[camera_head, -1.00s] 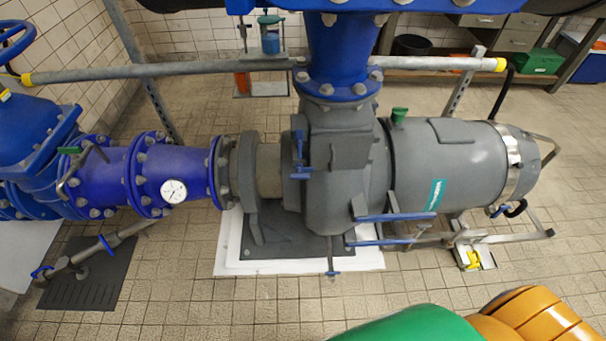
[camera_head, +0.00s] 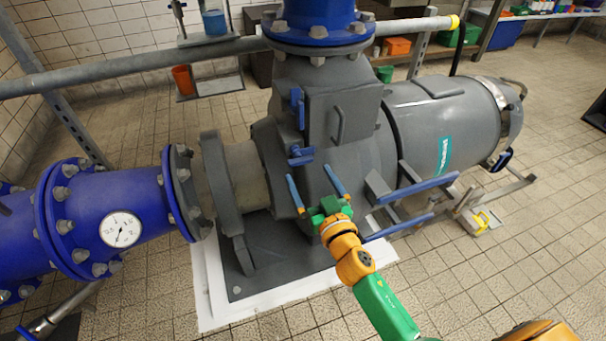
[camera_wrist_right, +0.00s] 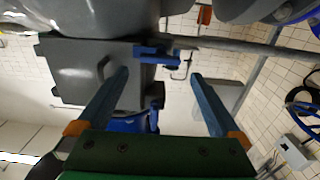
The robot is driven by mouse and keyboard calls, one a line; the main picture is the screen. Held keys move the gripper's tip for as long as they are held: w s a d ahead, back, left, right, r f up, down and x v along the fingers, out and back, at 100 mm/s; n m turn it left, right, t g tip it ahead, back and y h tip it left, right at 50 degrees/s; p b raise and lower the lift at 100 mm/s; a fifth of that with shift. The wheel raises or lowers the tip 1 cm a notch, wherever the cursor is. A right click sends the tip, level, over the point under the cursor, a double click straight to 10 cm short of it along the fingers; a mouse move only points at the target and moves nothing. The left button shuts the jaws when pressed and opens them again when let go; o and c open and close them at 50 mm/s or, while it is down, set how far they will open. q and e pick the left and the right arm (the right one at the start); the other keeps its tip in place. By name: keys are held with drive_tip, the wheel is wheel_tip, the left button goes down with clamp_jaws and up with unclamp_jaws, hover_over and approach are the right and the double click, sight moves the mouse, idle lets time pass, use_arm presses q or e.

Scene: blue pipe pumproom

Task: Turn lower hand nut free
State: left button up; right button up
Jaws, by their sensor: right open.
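The lower hand nut (camera_head: 300,157) is a small blue winged part on the left side of the grey pump's cover (camera_head: 342,122). The upper blue hand nut (camera_head: 297,105) stands above it. My right gripper (camera_head: 307,171) is open and empty, its two blue fingers pointing up at the cover just below and in front of the lower nut. In the right wrist view, a blue nut (camera_wrist_right: 156,53), seemingly the lower one, shows beyond and between the parted fingertips; contact is not visible. Another blue part (camera_wrist_right: 138,122) there is partly hidden by the gripper. My left gripper is out of view.
Blue bars (camera_head: 418,188) stick out from the pump right of my gripper. The blue pipe with a gauge (camera_head: 120,230) lies left, and a grey rail pipe (camera_head: 130,72) runs behind. Tiled floor at the front is free.

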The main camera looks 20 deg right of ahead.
sight(302, 162)
drive_tip(key=w, duration=0.4)
drive_tip(key=shift+w, duration=0.25)
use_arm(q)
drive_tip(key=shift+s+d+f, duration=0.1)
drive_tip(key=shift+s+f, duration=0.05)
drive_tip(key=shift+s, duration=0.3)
use_arm(e)
drive_tip(key=shift+c, duration=0.2)
